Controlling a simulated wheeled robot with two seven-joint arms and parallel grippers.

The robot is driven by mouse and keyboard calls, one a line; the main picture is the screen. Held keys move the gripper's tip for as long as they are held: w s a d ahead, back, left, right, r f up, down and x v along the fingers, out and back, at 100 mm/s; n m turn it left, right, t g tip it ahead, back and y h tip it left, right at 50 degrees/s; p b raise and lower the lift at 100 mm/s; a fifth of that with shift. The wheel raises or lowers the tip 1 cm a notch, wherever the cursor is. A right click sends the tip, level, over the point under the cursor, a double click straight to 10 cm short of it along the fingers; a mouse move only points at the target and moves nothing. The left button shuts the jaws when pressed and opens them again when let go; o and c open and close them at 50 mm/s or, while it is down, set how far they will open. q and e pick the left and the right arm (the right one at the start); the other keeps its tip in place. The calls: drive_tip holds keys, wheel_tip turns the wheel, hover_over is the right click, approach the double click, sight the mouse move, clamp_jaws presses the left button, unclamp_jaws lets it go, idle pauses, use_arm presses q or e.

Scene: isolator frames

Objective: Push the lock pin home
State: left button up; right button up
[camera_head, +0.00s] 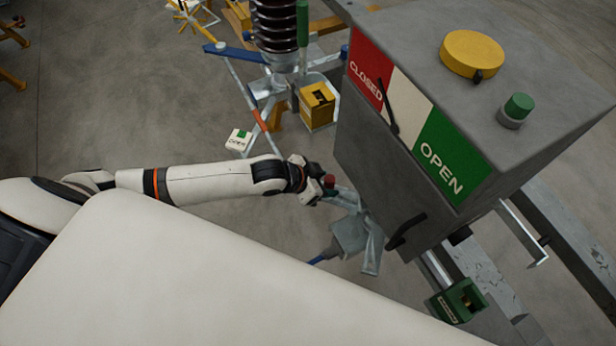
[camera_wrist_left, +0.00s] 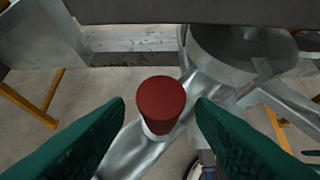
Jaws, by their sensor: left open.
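The lock pin shows as a red round knob (camera_wrist_left: 161,100) on a pale shank in the left wrist view, standing on a metal bracket. In the left wrist view the green fingers of my left gripper (camera_wrist_left: 161,112) are open, one on each side of the knob, with gaps showing. How deep the pin sits cannot be told. My right gripper is not in view.
The grey cabinet (camera_head: 400,165) with CLOSED and OPEN labels stands close on the right, with a black handle (camera_head: 405,232) low down. A green padlock-like block (camera_head: 457,302) is below it. A yellow box (camera_head: 317,105) and a dark insulator (camera_head: 275,28) stand behind.

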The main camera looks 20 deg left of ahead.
use_arm(q)
drive_tip(key=v, duration=0.9)
drive_tip(key=shift+r+b, duration=0.2)
drive_tip(key=shift+b, duration=0.25)
drive_tip(key=shift+s+a, duration=0.1)
